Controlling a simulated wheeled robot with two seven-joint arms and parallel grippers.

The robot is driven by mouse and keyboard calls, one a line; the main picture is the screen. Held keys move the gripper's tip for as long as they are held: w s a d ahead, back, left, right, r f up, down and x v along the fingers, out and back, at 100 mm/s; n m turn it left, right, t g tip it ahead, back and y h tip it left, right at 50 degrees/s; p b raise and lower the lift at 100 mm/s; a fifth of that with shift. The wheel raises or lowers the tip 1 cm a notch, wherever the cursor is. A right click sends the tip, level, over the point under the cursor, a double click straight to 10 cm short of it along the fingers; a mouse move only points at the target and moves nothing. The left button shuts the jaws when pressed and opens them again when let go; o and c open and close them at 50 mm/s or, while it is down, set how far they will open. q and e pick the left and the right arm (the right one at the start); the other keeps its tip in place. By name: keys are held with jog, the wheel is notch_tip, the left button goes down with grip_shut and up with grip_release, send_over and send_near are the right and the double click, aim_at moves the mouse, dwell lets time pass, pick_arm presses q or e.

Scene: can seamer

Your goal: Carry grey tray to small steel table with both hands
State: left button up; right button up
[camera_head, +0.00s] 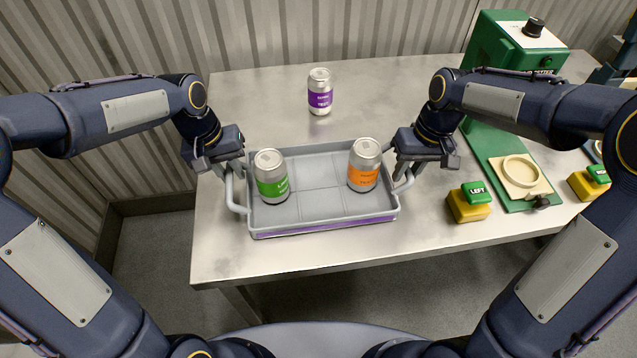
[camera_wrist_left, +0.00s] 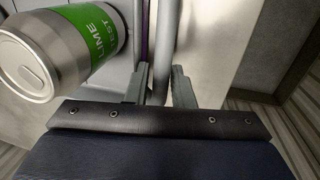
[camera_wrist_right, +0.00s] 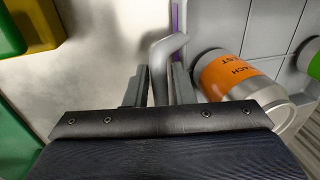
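The grey tray (camera_head: 318,211) sits at the front of the steel table, with a purple stripe along its front side. It holds a green-label lime can (camera_head: 270,177) and an orange-label peach can (camera_head: 363,166), both upright. My left gripper (camera_head: 228,167) is at the tray's left handle (camera_wrist_left: 165,45); its fingers close in on both sides of the bar. My right gripper (camera_head: 398,165) is at the right handle (camera_wrist_right: 160,60), its fingers likewise close around the bar. The tray's underside is hidden. I cannot pick out a separate small steel table.
A purple-label can (camera_head: 320,92) stands behind the tray. On the right are a green machine (camera_head: 512,55) with a round cream seat (camera_head: 519,171) and yellow boxes with green buttons (camera_head: 468,203). Floor is open left of the table (camera_head: 265,250); a corrugated wall is behind.

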pick_arm(q)
jog(key=shift+c, duration=0.2)
pick_arm(e)
jog(key=shift+c, duration=0.2)
pick_arm(q)
grip_shut()
pick_arm(e)
grip_shut()
pick_arm(q)
jog(key=shift+r, duration=0.1)
pick_arm(e)
jog(key=shift+r, duration=0.1)
